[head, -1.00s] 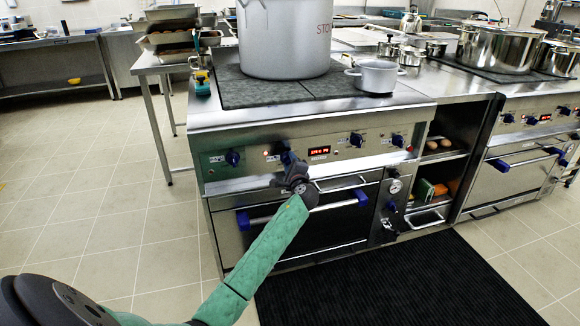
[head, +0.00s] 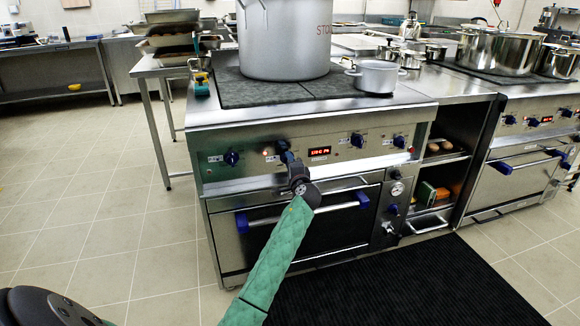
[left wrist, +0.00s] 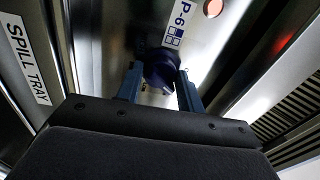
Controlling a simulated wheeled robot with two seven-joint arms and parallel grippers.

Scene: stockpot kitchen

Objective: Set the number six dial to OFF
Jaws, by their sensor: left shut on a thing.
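The number six dial (left wrist: 160,70) is a dark blue knob beside a label reading P-6 on the steel panel in the left wrist view. My left gripper (left wrist: 160,84) has one finger on each side of the knob and is shut on it. In the head view my left gripper (head: 285,153) reaches up to the cooker's front panel, at the second knob position from the left, and covers most of that dial. The dial's pointer and its setting cannot be read. My right gripper is out of view.
A red display (head: 319,152) and other blue knobs (head: 357,140) line the panel. The oven handle (head: 300,212) runs below. A large stockpot (head: 284,45) and a small saucepan (head: 375,77) stand on top. A spill tray label (left wrist: 28,62) shows at left. A black mat (head: 400,280) covers the floor.

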